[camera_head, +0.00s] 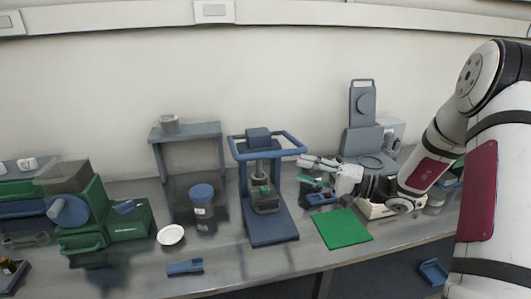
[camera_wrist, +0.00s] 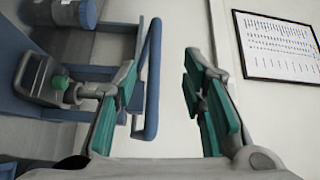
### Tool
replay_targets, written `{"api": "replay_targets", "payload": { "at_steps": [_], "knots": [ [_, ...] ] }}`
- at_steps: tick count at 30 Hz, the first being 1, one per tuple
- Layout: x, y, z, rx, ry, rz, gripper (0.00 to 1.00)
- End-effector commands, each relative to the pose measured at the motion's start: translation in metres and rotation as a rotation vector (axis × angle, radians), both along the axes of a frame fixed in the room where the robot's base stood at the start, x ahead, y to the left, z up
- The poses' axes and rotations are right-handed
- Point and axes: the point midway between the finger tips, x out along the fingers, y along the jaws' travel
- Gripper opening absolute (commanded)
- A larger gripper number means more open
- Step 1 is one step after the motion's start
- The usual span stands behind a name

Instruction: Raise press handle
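The press (camera_head: 270,222) is a blue-grey frame standing on the bench in the middle of the head view. Its handle (camera_head: 282,135) is a blue U-shaped bar around the top, roughly level. My gripper (camera_head: 303,168) is just right of the press, below the handle's right side, pointing left. In the wrist view, my gripper (camera_wrist: 160,72) is open, with teal finger pads apart. The blue handle bar (camera_wrist: 152,90) shows between the fingers, nearer the left one. I see no clear contact. The press's inner part with a green knob (camera_wrist: 60,82) is at left.
A green mat (camera_head: 342,229) lies on the bench right of the press. A blue-lidded jar (camera_head: 202,208) and a small stand (camera_head: 190,134) are left of it. A grey upright device (camera_head: 362,125) stands behind my gripper. A framed chart (camera_wrist: 281,46) hangs on the wall.

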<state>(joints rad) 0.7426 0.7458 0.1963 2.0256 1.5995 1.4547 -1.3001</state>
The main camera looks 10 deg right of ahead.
Motion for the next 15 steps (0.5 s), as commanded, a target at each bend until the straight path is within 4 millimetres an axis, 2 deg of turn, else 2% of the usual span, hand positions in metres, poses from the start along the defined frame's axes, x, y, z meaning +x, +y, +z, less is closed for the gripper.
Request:
{"api": "replay_targets", "payload": {
  "at_steps": [1, 3, 6, 11, 15],
  "knots": [
    [0.005, -0.012, -0.006, 0.022, -0.014, -0.039, 0.38],
    [0.01, -0.023, -0.011, 0.038, -0.033, -0.08, 0.38],
    [0.014, -0.031, -0.013, 0.05, -0.047, -0.11, 0.38],
    [0.023, -0.023, -0.012, 0.051, -0.052, -0.114, 0.38],
    [0.038, -0.006, -0.01, 0.051, -0.05, -0.112, 0.38]
  ]
}}
